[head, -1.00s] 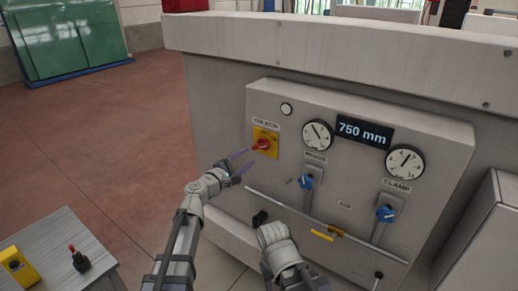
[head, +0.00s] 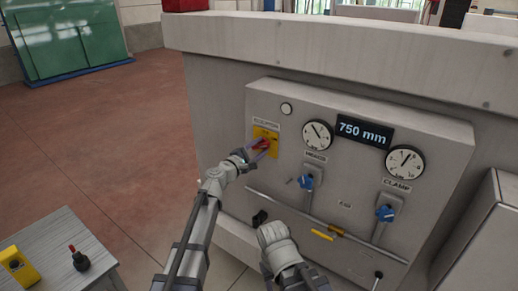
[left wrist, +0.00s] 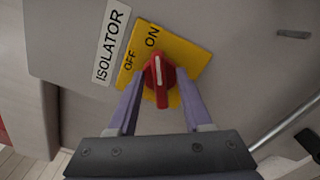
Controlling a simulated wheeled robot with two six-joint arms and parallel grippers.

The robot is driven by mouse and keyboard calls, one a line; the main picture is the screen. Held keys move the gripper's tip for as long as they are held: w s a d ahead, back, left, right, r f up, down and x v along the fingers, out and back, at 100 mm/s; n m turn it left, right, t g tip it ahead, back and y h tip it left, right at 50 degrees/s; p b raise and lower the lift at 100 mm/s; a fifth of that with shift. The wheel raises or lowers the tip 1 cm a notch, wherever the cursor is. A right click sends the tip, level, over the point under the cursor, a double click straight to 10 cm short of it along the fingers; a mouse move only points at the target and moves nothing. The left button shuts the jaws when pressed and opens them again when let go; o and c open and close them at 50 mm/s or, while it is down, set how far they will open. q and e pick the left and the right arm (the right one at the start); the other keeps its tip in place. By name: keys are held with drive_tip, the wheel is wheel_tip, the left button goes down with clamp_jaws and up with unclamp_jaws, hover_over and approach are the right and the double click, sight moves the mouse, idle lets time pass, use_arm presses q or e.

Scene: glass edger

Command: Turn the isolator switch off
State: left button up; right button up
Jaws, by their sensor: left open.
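The isolator switch is a red rotary knob (left wrist: 158,82) with a white line, on a yellow plate (left wrist: 186,58) marked OFF and ON. The white line points up, towards ON. The knob also shows in the head view (head: 262,144), partly covered by my gripper. My left gripper (left wrist: 160,92) is open, with one purple finger on each side of the knob. I cannot tell whether the fingers touch it. In the head view this gripper (head: 260,149) is at the yellow plate. My right arm shows low in the middle of the head view, but its fingers do not show.
Right of the isolator, the grey panel carries two dials (head: 318,134), a 750 mm display (head: 365,131) and blue knobs (head: 306,181). A rail (head: 290,207) runs below them. A small table (head: 60,250) with a yellow box (head: 18,265) stands at lower left.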

use_arm(q)
clamp_jaws()
idle(0.3)
drive_tip(key=shift+n, duration=0.3)
drive_tip(key=n, duration=0.5)
drive_tip(key=shift+a+r, duration=0.1)
drive_tip(key=n, duration=0.6)
drive_tip(key=shift+w+a, duration=0.1)
drive_tip(key=shift+n, duration=0.3)
idle(0.3)
unclamp_jaws()
